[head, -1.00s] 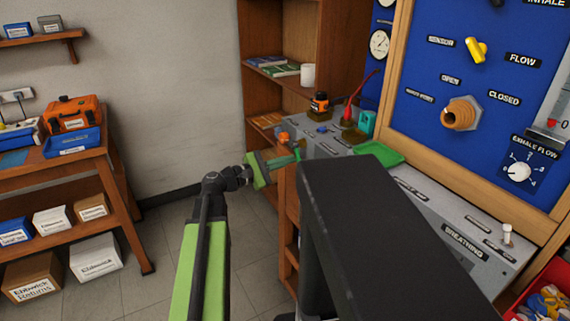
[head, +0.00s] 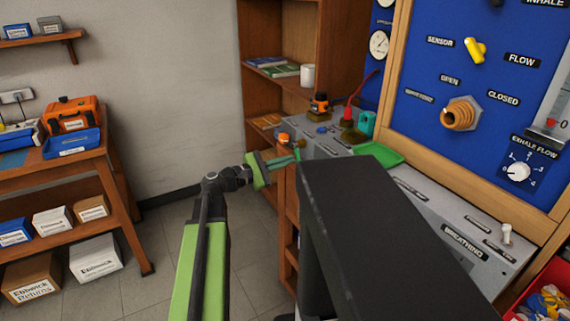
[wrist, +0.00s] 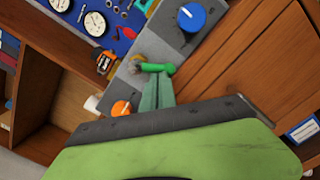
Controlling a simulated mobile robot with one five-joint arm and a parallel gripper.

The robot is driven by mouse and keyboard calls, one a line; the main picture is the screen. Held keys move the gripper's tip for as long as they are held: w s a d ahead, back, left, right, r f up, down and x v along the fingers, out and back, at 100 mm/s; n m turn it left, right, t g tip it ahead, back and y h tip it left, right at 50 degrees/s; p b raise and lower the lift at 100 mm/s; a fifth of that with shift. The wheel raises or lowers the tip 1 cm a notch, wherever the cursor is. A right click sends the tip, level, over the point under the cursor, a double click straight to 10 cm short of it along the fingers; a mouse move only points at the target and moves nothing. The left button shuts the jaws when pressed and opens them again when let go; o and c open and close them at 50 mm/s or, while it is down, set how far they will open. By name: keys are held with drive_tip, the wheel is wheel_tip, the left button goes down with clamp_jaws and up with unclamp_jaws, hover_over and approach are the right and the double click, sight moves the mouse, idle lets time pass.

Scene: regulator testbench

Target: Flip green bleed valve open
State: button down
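The green bleed valve (wrist: 156,67) shows in the wrist view as a short bright green lever on a round metal fitting, on the grey panel's edge. It lies roughly across the picture, just beyond my fingertips. My gripper (wrist: 158,78) has its two teal fingers together, with the tips at or very near the lever; I cannot tell if they touch. In the head view my gripper (head: 296,158) reaches the left edge of the bench panel, and a small green part of the valve (head: 297,150) shows there. My own dark arm link hides part of the panel.
An orange knob (wrist: 122,108) and a blue knob (wrist: 191,16) sit on the panel near the valve. A wooden shelf (head: 245,70) rises behind; the floor at left is open.

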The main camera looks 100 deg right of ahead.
drive_tip(key=w+f+b, duration=0.2)
drive_tip(key=w, duration=0.9)
drive_tip(key=shift+w+f, duration=0.15)
drive_tip(key=shift+w, duration=0.05)
